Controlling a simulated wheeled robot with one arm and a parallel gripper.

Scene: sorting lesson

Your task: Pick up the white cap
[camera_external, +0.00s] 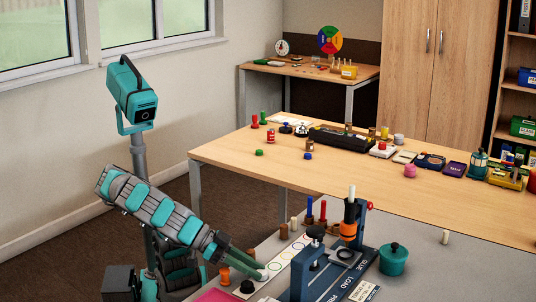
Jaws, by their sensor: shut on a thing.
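My gripper (257,269) reaches down over the near grey table, its two green fingers close together. A small white cap (263,276) shows right at the fingertips, and the fingers are shut on it. The fingers hide part of the cap, and I cannot tell whether it touches the table or is slightly raised. A black cap (247,287) sits just in front of the fingers, and an orange piece (225,276) is to their left.
A blue press-like fixture (305,270) stands right of my gripper, with a teal pot (393,259) beyond. Several coloured pegs, including a blue one (309,206), stand behind. A wooden table (230,155) holds many small items.

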